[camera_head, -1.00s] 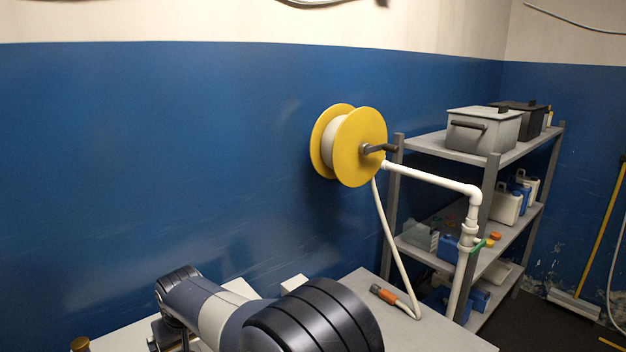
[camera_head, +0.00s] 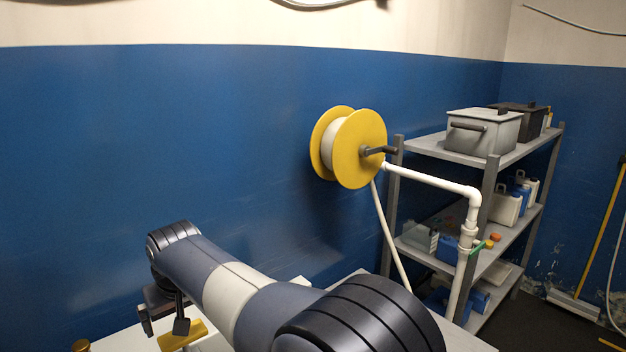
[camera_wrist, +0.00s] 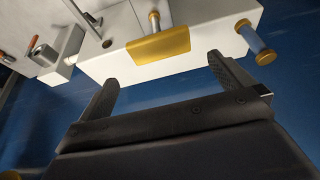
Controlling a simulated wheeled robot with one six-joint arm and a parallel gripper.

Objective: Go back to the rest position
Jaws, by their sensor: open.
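My gripper (camera_head: 165,322) hangs at the end of my arm at the lower left of the head view, above a pale bench. In the wrist view my gripper (camera_wrist: 160,88) has its two dark fingers spread wide, with nothing between them. A yellow plate (camera_wrist: 158,46) on a white box-like unit (camera_wrist: 190,60) lies beyond the fingers, apart from them. The yellow plate (camera_head: 184,336) also shows just right of my gripper in the head view.
A yellow reel (camera_head: 360,148) is on the blue wall, with a white pipe (camera_head: 430,180) running right. A grey shelf (camera_head: 440,148) with bins and jugs stands at the right. A yellow-capped cylinder (camera_wrist: 257,45) is on the unit. The air left of the reel is clear.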

